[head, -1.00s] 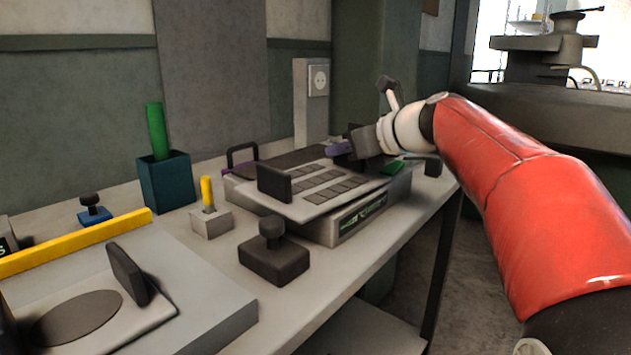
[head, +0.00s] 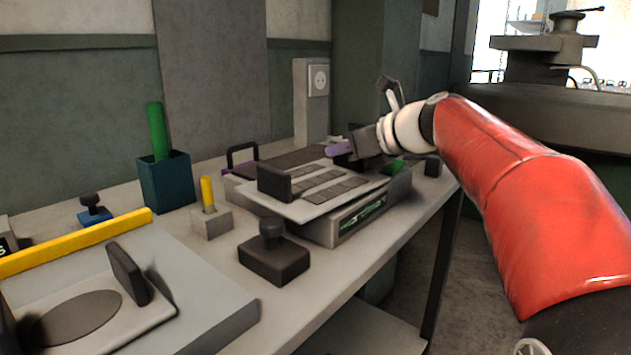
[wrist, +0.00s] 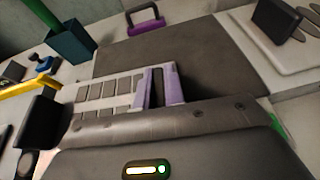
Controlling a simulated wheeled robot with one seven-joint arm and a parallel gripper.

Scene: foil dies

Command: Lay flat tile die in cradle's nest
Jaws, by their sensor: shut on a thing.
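The tile die is a pale plate (head: 297,208) with a grid of dark squares and an upright black grip (head: 273,182) at its left end. It also shows in the wrist view (wrist: 109,103). My gripper (head: 340,150) has purple fingertips, closed on the die's right-hand grip; they also show in the wrist view (wrist: 160,88). The die lies over a grey box (head: 336,232) with a lit green strip. I cannot tell whether it touches that box. I cannot tell for sure which thing is the cradle, and no empty nest shows clearly.
A grey unit with a yellow bar (head: 75,243) and a plate with a dark oval (head: 78,318) stands front left. A black knobbed block (head: 273,258), a small block with a yellow peg (head: 208,192) and a teal cup (head: 166,183) stand nearby. A black handle (head: 242,153) rises behind.

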